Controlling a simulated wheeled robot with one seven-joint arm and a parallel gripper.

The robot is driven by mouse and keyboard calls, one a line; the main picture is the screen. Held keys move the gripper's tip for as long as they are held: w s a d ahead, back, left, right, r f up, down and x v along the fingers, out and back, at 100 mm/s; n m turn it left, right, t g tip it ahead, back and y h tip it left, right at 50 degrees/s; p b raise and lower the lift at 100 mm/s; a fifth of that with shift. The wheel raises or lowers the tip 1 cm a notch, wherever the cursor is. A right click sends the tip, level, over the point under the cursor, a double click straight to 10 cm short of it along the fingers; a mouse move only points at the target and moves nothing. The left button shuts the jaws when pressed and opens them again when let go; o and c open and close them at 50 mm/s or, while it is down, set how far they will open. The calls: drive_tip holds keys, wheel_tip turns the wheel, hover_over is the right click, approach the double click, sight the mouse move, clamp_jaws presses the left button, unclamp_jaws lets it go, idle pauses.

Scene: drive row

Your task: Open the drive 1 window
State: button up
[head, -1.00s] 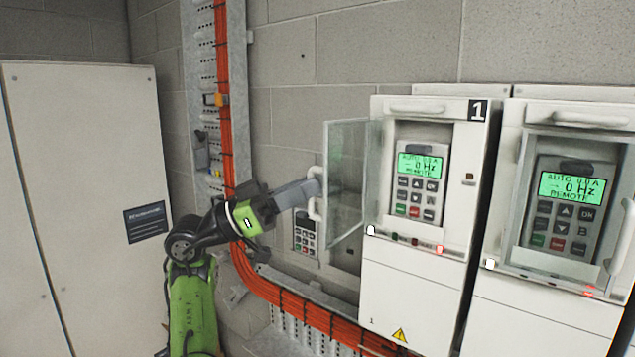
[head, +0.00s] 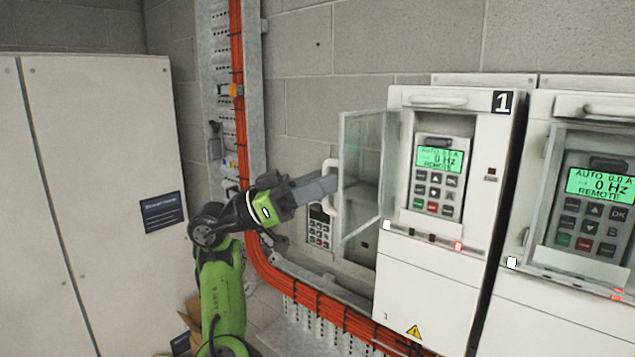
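The drive marked 1 (head: 430,275) is a white cabinet on the wall with a keypad and a lit green display (head: 440,159). Its clear window (head: 361,165) stands swung wide open to the left, hinged at the left side of the keypad recess. The white window handle (head: 331,187) is on the window's far left edge. My gripper (head: 326,186) is at this handle, with its fingers pointing right. The fingertips overlap the handle and window edge, so I cannot tell whether they are closed on it.
A second drive (head: 565,250) with its window closed stands to the right. Orange cables (head: 243,120) run down a metal tray and along below the drives. A tall white cabinet (head: 105,220) stands at the left. Another keypad (head: 320,227) shows behind my gripper.

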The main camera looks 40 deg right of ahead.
drive_tip(key=shift+a, duration=0.2)
drive_tip(key=v, duration=1.1)
drive_tip(key=shift+w+a+f, duration=0.2)
drive_tip(key=shift+w+a, duration=0.05)
